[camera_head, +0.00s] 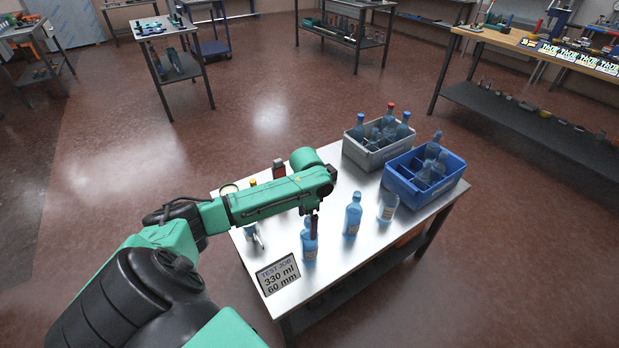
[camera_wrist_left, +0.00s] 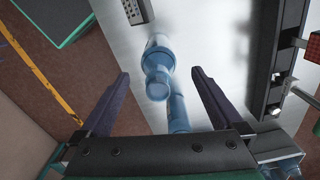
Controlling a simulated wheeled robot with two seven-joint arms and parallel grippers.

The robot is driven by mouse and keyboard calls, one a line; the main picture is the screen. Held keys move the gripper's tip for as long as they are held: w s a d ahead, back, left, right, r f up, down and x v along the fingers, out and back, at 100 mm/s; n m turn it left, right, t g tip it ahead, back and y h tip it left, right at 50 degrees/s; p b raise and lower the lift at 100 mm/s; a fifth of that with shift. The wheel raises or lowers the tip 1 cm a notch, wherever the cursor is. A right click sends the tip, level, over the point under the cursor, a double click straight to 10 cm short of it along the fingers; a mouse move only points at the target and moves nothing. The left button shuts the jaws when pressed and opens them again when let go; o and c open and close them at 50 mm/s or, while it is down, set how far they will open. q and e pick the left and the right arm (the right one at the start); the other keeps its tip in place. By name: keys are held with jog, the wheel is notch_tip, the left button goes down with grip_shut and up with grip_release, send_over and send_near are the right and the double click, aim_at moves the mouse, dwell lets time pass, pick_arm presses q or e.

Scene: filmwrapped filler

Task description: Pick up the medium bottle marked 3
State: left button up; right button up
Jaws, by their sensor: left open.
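Three clear blue bottles stand apart on the metal table (camera_head: 285,302). The nearest bottle (camera_head: 309,250) is directly by my left gripper (camera_head: 314,228), which partly covers it. A second bottle (camera_head: 353,214) stands to its right, and a third (camera_head: 388,207) is farther right, near the blue crate. I cannot read a 3 on any of them. In the left wrist view my left gripper (camera_wrist_left: 160,74) is open, with blue bottle shapes (camera_wrist_left: 157,82) showing between its spread fingers. I cannot tell whether the fingers touch a bottle. My right gripper is not in view.
A grey crate (camera_head: 349,152) and a blue crate (camera_head: 405,194), both holding bottles, stand at the table's back right. A sign (camera_head: 279,276) reading "330 ml 60 mm" is at the front left. A dark red-topped item (camera_head: 278,168) stands behind my arm.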

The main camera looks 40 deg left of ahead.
pick_arm(q)
notch_tip(320, 180, down, 5)
jog(key=shift+w+d+r, duration=0.1)
jog(key=shift+d, duration=0.05)
grip_shut()
jog(key=shift+r, duration=0.1)
jog(key=shift+r, duration=0.1)
